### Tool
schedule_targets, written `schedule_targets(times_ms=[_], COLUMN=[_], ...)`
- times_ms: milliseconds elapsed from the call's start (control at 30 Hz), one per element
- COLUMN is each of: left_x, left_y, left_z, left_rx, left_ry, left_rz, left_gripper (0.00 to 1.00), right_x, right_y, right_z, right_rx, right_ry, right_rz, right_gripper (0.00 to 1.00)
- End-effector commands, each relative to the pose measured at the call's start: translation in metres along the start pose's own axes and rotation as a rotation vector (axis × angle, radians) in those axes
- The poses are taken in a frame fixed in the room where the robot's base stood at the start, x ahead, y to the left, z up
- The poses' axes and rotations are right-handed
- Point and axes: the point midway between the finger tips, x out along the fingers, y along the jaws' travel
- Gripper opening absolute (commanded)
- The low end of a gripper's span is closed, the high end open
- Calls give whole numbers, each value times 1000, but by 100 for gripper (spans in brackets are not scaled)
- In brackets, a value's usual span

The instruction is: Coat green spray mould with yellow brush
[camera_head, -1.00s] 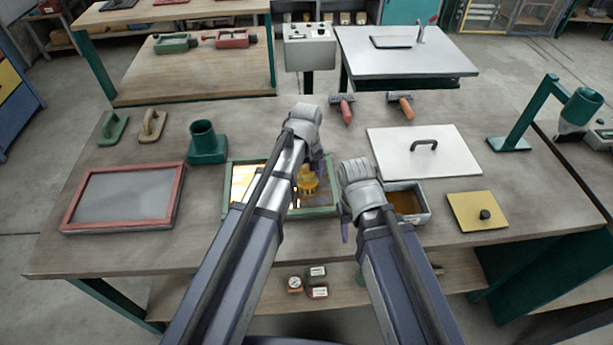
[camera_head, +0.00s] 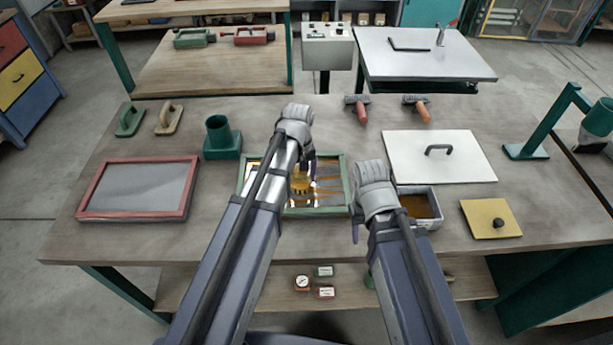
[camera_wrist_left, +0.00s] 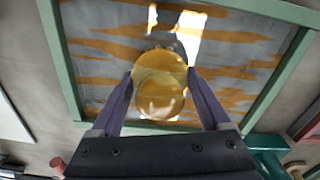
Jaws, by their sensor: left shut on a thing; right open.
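The green spray mould (camera_head: 318,211) is a green-framed panel lying on the workbench. Its grey, shiny face carries patchy orange-yellow streaks, with bare grey between them; its frame also shows in the left wrist view (camera_wrist_left: 60,62). My left gripper (camera_head: 304,172) is shut on the yellow brush (camera_head: 301,184) over the mould. In the left wrist view the brush (camera_wrist_left: 160,98) sits between my purple fingers, its round yellow body hiding any contact with the face. My right gripper (camera_head: 357,228) is open and empty, low beside the mould's right edge; its inner finger is partly hidden.
A tray of amber liquid (camera_head: 418,206) stands right of my right gripper. A white lid (camera_head: 470,168) and a yellow lid (camera_head: 482,214) lie further right. A red-framed panel (camera_head: 140,190) lies left. A green cup holder (camera_head: 222,145) stands behind the mould's left corner.

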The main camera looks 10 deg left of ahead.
Motion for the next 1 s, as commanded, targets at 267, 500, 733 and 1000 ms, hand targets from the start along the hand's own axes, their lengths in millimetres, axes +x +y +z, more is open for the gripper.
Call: schedule_targets(times_ms=[267, 500, 733, 1000], left_x=[1, 0, -1, -1], left_y=[-9, -22, -38, -40], left_z=[-2, -4, -8, -9], left_rx=[-1, -4, -3, -1], left_ry=[1, 1, 1, 1], left_rz=[-6, -7, -5, -4], left_gripper=[35, 35, 35, 35], right_x=[1, 0, -1, -1], right_y=[0, 0, 0, 0], right_z=[0, 0, 0, 0], right_rx=[0, 0, 0, 0], right_ry=[0, 0, 0, 0], right_rz=[0, 0, 0, 0], right_gripper=[50, 50, 50, 50])
